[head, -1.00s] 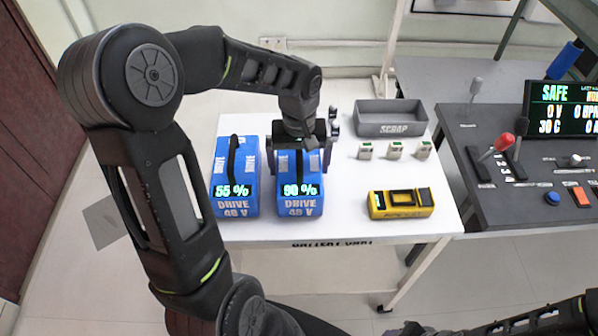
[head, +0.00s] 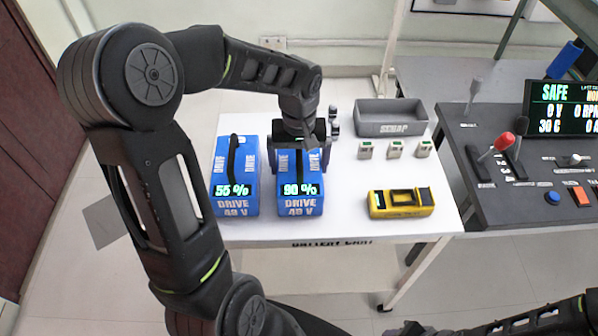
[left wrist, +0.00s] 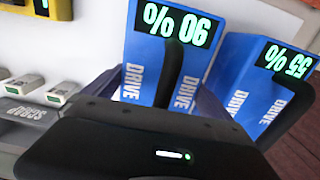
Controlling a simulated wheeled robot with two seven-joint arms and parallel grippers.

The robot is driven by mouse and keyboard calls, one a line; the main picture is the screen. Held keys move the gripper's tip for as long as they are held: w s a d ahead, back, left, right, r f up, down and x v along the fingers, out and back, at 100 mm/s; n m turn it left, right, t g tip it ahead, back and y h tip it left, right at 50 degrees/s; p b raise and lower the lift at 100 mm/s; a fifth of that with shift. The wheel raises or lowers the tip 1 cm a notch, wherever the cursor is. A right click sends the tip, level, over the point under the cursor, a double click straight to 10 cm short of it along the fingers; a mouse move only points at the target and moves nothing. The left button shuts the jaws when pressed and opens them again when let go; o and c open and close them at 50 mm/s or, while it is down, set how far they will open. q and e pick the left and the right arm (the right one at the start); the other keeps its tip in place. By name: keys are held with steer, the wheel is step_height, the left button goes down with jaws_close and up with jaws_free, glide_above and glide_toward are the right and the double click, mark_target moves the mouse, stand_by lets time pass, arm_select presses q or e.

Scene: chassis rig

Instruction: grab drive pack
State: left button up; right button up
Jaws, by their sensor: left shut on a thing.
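Two blue drive packs with black top handles stand side by side on the white battery cart. The left one reads 55 % (head: 235,200); the right one reads 90 % (head: 300,203). My left gripper (head: 301,152) comes down from above onto the 90 % pack and is shut on it at its handle. In the left wrist view the 90 % pack (left wrist: 150,60) lies right at the gripper with its handle running under the gripper body, which hides the fingertips. The 55 % pack (left wrist: 250,75) stands beside it, apart from the gripper. My right gripper does not show clearly.
A grey scrap bin (head: 391,118) stands at the back of the cart (head: 345,228), with several small white modules (head: 395,149) before it. A yellow device (head: 401,202) lies at the front right. A control console (head: 530,160) stands to the right.

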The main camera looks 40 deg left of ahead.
arm_select(q)
steer(key=c, duration=0.6)
steer(key=shift+w, duration=0.1)
steer(key=shift+c, duration=0.3)
steer(key=shift+r, duration=0.15)
step_height(320, 180, up, 10)
steer(key=shift+f+b, duration=0.1)
steer(key=shift+b, duration=0.2)
